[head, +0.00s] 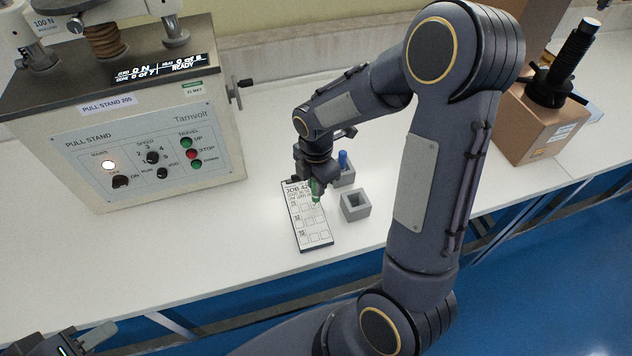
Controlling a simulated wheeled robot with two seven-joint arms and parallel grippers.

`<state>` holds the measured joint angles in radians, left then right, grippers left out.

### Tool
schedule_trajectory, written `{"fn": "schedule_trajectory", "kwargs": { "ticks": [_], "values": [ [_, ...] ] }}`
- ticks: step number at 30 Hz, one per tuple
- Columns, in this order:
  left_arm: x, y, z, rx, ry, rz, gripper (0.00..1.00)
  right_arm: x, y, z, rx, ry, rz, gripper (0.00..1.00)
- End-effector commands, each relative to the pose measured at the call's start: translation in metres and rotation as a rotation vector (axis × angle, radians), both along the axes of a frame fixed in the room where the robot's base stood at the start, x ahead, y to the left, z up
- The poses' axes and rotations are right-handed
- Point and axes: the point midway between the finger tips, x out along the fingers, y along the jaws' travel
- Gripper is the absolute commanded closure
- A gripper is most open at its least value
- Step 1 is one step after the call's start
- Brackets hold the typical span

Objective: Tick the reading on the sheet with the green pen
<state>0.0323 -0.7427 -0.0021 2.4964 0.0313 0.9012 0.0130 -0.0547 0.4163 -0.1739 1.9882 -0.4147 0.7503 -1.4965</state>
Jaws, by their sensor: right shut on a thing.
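The job sheet (318,240) lies on the white bench as a dark-edged board with printed text and rows of boxes. My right gripper (314,180) is shut on the green pen (316,190) over the upper part of the sheet. The pen points down, with its tip close to the right-hand boxes of the top row. I cannot tell whether it touches the paper. My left gripper (82,342) is partly in view at the bottom left, far from the sheet; its opening is unclear. The pull stand's display (160,70) shows small bright text, partly legible, including READY.
A grey square holder (356,207) stands empty right of the sheet. Behind it, another grey holder (345,177) has a blue pen (343,158) upright. The pull stand (150,140) fills the left. A cardboard box (535,130) stands at right. The bench front left is clear.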

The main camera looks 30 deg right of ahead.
Motion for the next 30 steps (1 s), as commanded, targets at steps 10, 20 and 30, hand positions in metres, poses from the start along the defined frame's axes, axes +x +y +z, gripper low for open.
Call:
{"fn": "schedule_trajectory", "kwargs": {
  "ticks": [10,20,30],
  "values": [
    [0.0,0.0,0.021,0.0,0.0,0.0,0.64,0.0,0.0,0.025,0.0,-0.001,0.0,1.0],
    [0.0,0.0,0.037,0.0,0.0,0.0,0.64,0.0,0.0,0.045,0.0,-0.002,-0.001,1.0],
    [0.0,0.0,0.045,0.0,0.0,0.0,0.64,0.0,0.0,0.055,0.0,-0.001,0.0,1.0]
  ]
}}
